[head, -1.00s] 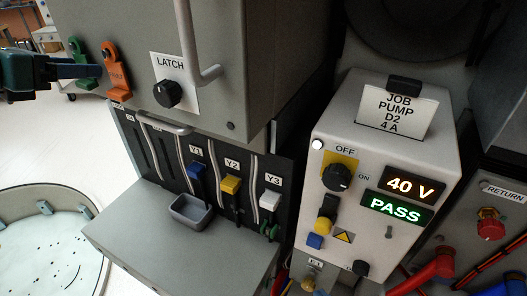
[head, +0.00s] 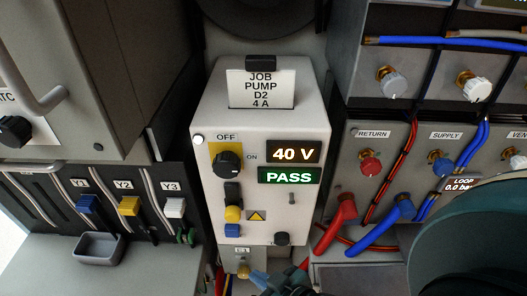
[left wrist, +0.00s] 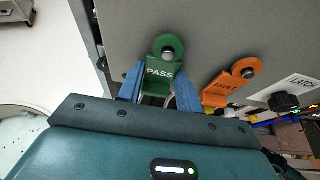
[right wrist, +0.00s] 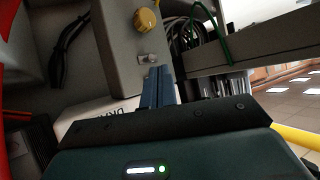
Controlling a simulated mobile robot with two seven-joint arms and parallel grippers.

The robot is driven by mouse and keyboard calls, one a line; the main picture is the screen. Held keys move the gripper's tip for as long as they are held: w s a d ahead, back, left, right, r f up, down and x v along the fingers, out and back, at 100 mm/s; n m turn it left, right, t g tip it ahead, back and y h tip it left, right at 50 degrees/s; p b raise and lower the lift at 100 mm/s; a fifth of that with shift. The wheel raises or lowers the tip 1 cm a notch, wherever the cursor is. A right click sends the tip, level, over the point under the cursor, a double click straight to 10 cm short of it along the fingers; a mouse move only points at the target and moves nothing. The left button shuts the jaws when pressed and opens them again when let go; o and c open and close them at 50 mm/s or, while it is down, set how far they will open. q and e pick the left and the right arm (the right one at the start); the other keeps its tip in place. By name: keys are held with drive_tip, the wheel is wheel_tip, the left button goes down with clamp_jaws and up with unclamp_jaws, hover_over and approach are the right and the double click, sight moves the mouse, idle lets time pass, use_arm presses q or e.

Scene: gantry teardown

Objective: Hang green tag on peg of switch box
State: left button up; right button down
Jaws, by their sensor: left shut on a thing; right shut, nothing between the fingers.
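The green PASS tag (left wrist: 161,72) is at the grey panel in the left wrist view, with a round peg end showing in its hole. My left gripper (left wrist: 160,92) is shut on its lower part. Neither shows in the head view. The pale switch box (head: 262,125) stands mid-picture in the head view, with an OFF/ON knob (head: 228,164) and a small peg-like stub (head: 292,198) on its front. My right gripper (head: 260,279) is below the box, partly cut off. In the right wrist view its fingers (right wrist: 158,86) are shut and empty, close to a small metal fitting (right wrist: 148,60).
An orange tag (left wrist: 231,82) hangs beside the green one. A small grey tray (head: 98,248) sits on the ledge at left. Red (head: 338,222) and blue (head: 385,225) hoses and a valve panel (head: 375,140) flank the box at right. Cables hang below it.

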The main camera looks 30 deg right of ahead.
use_arm(q)
drive_tip(key=shift+s+a+b, duration=0.35)
drive_tip(key=shift+s+b, duration=0.25)
drive_tip(key=shift+b, duration=0.25)
use_arm(e)
drive_tip(key=shift+f, duration=0.95)
drive_tip(key=shift+r, duration=0.1)
